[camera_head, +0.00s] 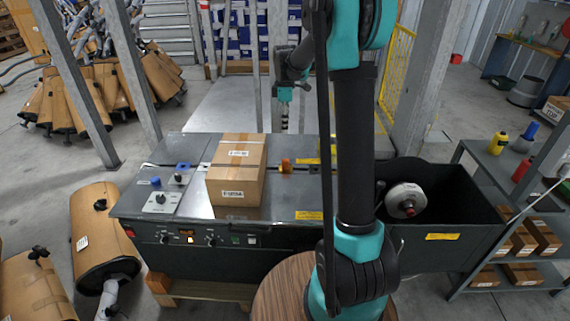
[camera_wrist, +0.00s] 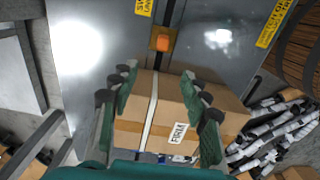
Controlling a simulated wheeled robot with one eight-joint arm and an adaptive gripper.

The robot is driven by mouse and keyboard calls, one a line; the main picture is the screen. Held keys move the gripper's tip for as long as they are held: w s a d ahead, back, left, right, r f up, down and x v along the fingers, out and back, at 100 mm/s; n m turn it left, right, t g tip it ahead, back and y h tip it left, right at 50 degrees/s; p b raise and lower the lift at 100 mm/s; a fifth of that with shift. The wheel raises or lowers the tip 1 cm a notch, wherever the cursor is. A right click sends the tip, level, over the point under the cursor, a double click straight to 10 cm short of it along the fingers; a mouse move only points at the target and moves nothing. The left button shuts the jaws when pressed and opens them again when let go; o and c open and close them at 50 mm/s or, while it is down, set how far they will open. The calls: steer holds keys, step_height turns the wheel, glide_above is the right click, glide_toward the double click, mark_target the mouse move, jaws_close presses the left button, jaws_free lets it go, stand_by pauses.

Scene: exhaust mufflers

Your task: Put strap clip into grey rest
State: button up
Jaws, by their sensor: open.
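A small orange block (camera_head: 285,165), which may be the strap clip, stands on the grey machine top right of the cardboard box (camera_head: 237,168). It also shows in the wrist view (camera_wrist: 160,40), beyond the fingertips. I cannot tell for sure which part is the grey rest; a light grey plate (camera_head: 162,201) with a dark knob lies left of the box. My gripper (camera_head: 285,122) is above the machine's far side. In the wrist view my gripper (camera_wrist: 160,82) is open and empty, with the strapped box showing beyond and between its fingers.
The machine top (camera_head: 290,205) has bare room in front of the orange block. A black bin (camera_head: 450,200) with a white reel adjoins on the right. Blue pieces (camera_head: 155,181) sit left of the box. Brown mufflers (camera_head: 103,235) lie at the left; shelves (camera_head: 520,185) stand right.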

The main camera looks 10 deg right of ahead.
glide_above(286, 160)
steer(key=w, duration=0.1)
step_height(286, 160, down, 12)
steer(key=shift+r, duration=0.1)
steer(key=shift+f, duration=0.2)
stand_by(0.4)
steer(key=shift+s+f, duration=0.15)
steer(key=shift+f, duration=1.15)
steer(key=shift+s+f, duration=0.15)
steer(key=shift+f, duration=1.15)
steer(key=shift+c, duration=0.4)
jaws_close()
